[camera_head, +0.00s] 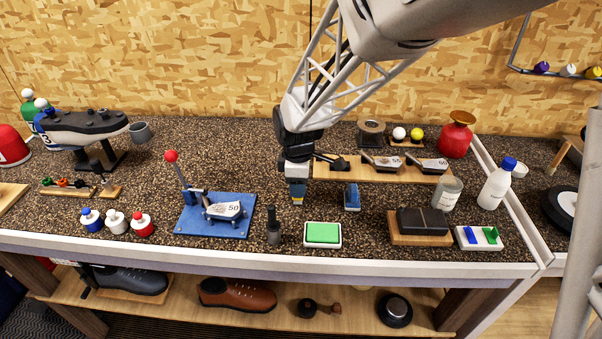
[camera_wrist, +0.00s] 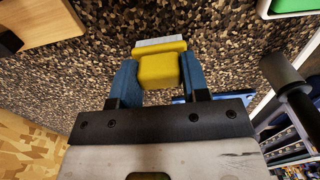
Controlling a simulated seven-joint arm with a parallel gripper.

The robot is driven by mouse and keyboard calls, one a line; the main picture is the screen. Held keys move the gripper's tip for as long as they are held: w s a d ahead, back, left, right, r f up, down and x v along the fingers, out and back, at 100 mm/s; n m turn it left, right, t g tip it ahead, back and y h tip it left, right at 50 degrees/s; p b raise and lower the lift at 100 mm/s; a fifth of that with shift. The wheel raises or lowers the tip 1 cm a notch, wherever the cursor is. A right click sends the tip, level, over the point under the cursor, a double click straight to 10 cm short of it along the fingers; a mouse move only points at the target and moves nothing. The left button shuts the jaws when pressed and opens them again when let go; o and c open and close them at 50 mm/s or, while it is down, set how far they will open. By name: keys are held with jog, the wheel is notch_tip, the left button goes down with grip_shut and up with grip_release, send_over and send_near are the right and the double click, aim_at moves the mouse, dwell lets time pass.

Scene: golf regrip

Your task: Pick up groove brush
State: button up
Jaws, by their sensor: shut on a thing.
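The groove brush (camera_wrist: 158,71) is a small yellow block with a pale grey strip along its far edge in the wrist view. My gripper (camera_wrist: 158,63) is shut on it, with one blue finger on each side. In the head view my gripper (camera_head: 297,186) points down over the middle of the speckled counter. Only a little yellow of the brush (camera_head: 297,201) shows at the fingertips there. I cannot tell whether the brush touches the counter.
A blue plate (camera_head: 190,224) with a red-knobbed lever stands left. A dark upright tool (camera_head: 273,232) and a green pad (camera_head: 323,234) are in front. A wooden board (camera_head: 400,171) with club heads lies behind right.

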jog(key=shift+c, duration=0.8)
jog(key=shift+r, duration=0.15)
jog(key=shift+r, duration=0.5)
notch_tip(320, 180, up, 2)
jog(key=shift+r, duration=0.1)
jog(key=s+d, duration=0.2)
jog(key=s, duration=0.3)
jog(key=s+d+r, duration=0.1)
jog(key=s+d, duration=0.1)
jog(key=s, duration=0.3)
jog(key=s+d, duration=0.2)
jog(key=s, duration=0.2)
jog(key=shift+s+r, duration=0.25)
jog(key=shift+s, duration=0.15)
